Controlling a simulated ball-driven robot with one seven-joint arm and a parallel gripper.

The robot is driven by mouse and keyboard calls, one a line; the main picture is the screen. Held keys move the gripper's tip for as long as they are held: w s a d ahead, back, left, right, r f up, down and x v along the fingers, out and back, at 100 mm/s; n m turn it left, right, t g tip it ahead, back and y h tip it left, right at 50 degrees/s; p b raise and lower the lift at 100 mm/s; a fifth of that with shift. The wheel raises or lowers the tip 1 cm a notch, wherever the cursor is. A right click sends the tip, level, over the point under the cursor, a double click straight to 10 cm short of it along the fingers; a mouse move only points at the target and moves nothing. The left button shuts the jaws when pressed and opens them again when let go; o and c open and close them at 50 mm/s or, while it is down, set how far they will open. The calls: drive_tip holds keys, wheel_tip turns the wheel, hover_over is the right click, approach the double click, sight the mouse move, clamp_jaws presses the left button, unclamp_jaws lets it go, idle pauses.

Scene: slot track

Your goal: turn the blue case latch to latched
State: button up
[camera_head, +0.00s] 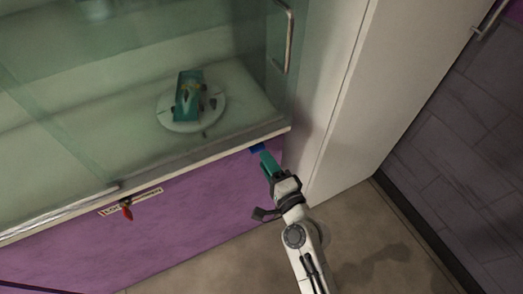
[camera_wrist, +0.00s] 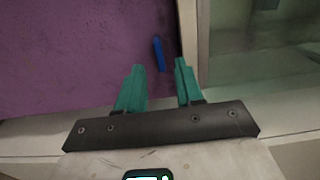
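The blue case latch (camera_head: 257,148) is a small bar at the upper right of the purple front, just under the case's pale edge. In the wrist view the blue latch (camera_wrist: 159,54) stands out against the purple panel, its long side running roughly up and down the picture. My gripper (camera_head: 266,158) reaches up to the latch in the head view. In the wrist view my gripper (camera_wrist: 159,68) has its two teal fingers apart, with the latch in line with the gap between their tips. I cannot tell whether either finger touches it.
The glass case holds a teal model car (camera_head: 188,95) on a round white stand (camera_head: 180,125). A red knob (camera_head: 127,212) hangs by a small label on the purple front (camera_head: 205,198). A metal handle (camera_head: 289,40) is above. A white cabinet side (camera_head: 345,140) stands to the right.

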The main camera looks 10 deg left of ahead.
sight(259, 151)
drive_tip(key=shift+x, duration=2.3)
clamp_jaws()
